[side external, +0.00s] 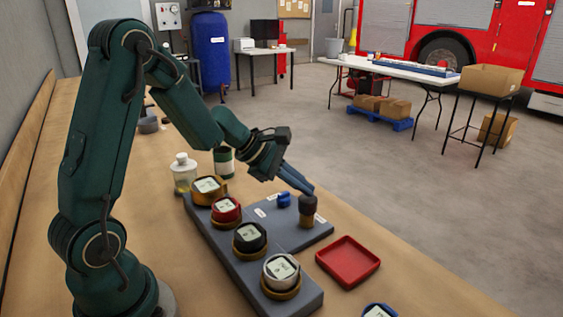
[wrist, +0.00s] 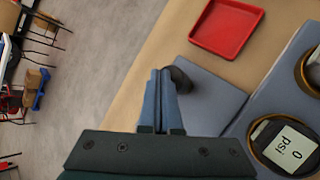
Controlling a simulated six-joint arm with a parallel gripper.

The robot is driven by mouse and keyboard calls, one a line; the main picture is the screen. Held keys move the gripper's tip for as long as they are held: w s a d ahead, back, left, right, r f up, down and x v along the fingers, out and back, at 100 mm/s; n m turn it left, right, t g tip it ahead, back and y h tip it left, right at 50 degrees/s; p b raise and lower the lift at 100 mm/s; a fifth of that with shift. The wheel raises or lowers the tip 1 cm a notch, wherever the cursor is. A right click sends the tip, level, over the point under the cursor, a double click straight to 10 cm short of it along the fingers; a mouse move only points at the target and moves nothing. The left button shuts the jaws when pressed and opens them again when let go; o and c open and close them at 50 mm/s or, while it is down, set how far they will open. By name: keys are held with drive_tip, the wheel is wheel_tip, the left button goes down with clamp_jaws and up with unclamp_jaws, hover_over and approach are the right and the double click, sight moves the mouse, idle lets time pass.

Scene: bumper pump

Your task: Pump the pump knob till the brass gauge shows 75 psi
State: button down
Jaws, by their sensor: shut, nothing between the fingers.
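The pump knob (side external: 307,212), brown with a dark top, stands upright on the grey panel's right arm. My gripper (side external: 309,190) is shut and empty, fingers slanting down to the knob's top; whether they touch cannot be told. In the wrist view, the shut fingertips (wrist: 161,73) lie beside the dark knob (wrist: 181,77) and partly cover it. The brass gauge (side external: 208,189) is at the panel's far end; its reading is too small to read. In the wrist view, a dark gauge in a brass-coloured ring (wrist: 285,143) reads 0 psi.
Red (side external: 226,210), black (side external: 249,237) and silver (side external: 281,269) gauges line the grey panel (side external: 226,238). A small blue knob (side external: 284,200) stands near the pump knob. An empty red tray (side external: 348,262) lies right of the panel. A blue-rimmed gauge (side external: 379,311) is at the front edge.

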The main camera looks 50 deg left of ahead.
sight(302, 198)
drive_tip(key=shift+f, duration=1)
idle(0.6)
drive_tip(key=shift+r, duration=1.5)
drive_tip(key=shift+r, duration=0.1)
drive_tip(key=shift+r, duration=2.35)
